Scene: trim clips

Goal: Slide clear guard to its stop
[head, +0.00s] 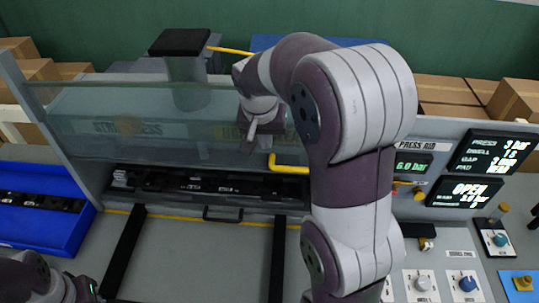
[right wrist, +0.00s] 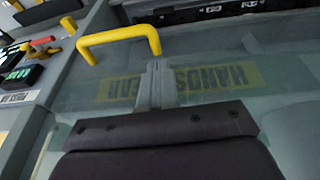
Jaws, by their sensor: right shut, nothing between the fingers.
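The clear guard (head: 85,115) is a see-through panel across the front of the press, with a yellow label. Its lower edge is above the dark strip of clips (head: 200,184). A yellow handle (head: 288,169) sits at its lower right, partly hidden by my right arm. My right gripper (head: 251,132) is shut and empty in front of the panel, up and left of the handle. In the right wrist view, the shut fingers (right wrist: 153,82) point over the guard's label (right wrist: 225,79), with the yellow handle (right wrist: 120,42) beyond them, apart. My left gripper (head: 86,289) shows only partly at the lower left.
A blue tray (head: 85,221) with dark parts is at the left. A drawer with a black handle (head: 222,216) and two black rails is below the press. A control panel with displays (head: 490,152) and knobs is at the right. Cardboard boxes stand behind.

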